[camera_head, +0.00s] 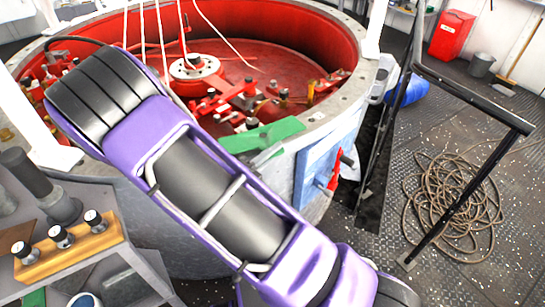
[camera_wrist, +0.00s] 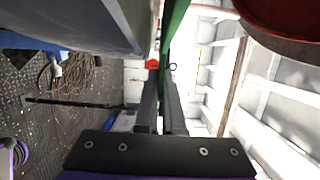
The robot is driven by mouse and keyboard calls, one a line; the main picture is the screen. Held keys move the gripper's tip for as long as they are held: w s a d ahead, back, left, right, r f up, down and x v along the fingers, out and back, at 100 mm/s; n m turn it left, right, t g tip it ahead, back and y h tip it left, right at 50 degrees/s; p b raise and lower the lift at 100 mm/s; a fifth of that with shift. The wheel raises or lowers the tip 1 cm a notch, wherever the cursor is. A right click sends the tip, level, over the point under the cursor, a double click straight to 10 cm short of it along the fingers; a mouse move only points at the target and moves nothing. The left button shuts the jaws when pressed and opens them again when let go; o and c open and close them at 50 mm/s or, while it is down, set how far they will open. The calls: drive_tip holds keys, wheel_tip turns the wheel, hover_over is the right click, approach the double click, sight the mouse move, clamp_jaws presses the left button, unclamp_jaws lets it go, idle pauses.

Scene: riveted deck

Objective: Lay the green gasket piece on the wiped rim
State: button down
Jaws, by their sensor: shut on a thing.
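The green gasket piece (camera_head: 262,135) is a flat strip at the near right edge of the big round vessel's grey rim (camera_head: 335,105). In the wrist view the green piece (camera_wrist: 175,28) runs up from between my fingertips, beside a grey wall. My gripper (camera_wrist: 161,78) is shut on its end. In the head view my gripper (camera_head: 267,153) is mostly hidden behind my purple arm. I cannot tell whether the piece touches the rim.
The vessel's red interior (camera_head: 290,45) holds valves and fittings. A blue panel (camera_head: 318,165) with a red handle is on its outer wall. A black railing (camera_head: 470,95) and coiled rope (camera_head: 452,205) are at right. A bench with knobs (camera_head: 62,237) is at lower left.

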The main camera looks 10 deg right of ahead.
drive_tip(key=shift+f, duration=0.55)
drive_tip(key=shift+f, duration=0.15)
drive_tip(key=c, duration=1)
unclamp_jaws()
drive_tip(key=shift+a+r, duration=0.15)
drive_tip(key=shift+r, duration=0.05)
drive_tip(key=p+v, duration=0.1)
drive_tip(key=v, duration=1)
drive_tip(key=shift+s+a, duration=0.25)
drive_tip(key=shift+s, duration=0.1)
